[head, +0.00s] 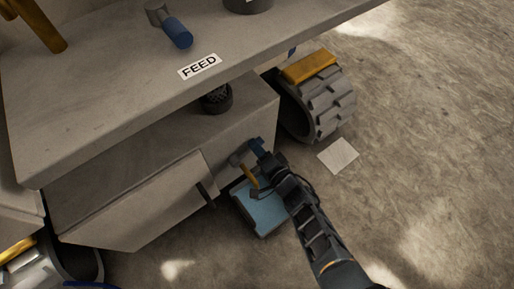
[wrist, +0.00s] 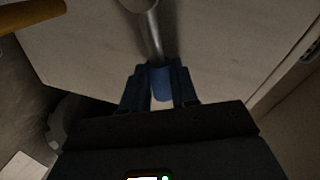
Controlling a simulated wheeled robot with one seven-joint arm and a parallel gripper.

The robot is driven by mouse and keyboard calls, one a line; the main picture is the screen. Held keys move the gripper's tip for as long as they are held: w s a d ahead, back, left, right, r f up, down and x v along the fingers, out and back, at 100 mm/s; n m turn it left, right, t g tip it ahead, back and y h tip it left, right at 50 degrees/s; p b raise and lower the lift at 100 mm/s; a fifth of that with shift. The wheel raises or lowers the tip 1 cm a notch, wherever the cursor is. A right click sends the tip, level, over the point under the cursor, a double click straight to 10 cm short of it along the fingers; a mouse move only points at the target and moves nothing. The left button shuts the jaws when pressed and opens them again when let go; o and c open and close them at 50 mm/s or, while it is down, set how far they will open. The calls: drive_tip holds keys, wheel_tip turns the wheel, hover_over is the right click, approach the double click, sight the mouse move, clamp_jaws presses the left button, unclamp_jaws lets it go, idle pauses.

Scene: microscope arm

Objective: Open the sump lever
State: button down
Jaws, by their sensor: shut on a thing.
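The sump lever is on the side of the lower grey cabinet, with a grey stem and a blue grip (head: 257,147). In the wrist view its metal stem (wrist: 155,38) runs down to the blue grip (wrist: 160,82). My gripper (head: 266,160) reaches it from the lower right in the head view. In the wrist view my gripper (wrist: 160,88) has its two dark fingers on either side of the grip, shut on it. The fingers hide part of the grip. No sump label shows in either view.
A yellow spout (head: 250,177) sits just below the lever, above a light blue tray (head: 266,212) on the floor. Another blue-handled lever (head: 177,33) stands on the upper slab by the FEED label (head: 200,66). A tracked wheel (head: 322,100) and a paper sheet (head: 338,156) lie right.

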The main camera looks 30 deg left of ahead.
drive_tip(key=shift+f, duration=0.1)
idle(0.3)
drive_tip(key=c, duration=0.9)
unclamp_jaws()
drive_tip(key=shift+o, duration=0.2)
drive_tip(key=p+v, duration=0.5)
drive_tip(key=v, duration=0.2)
drive_tip(key=shift+s+d, duration=0.2)
drive_tip(key=shift+d, duration=0.1)
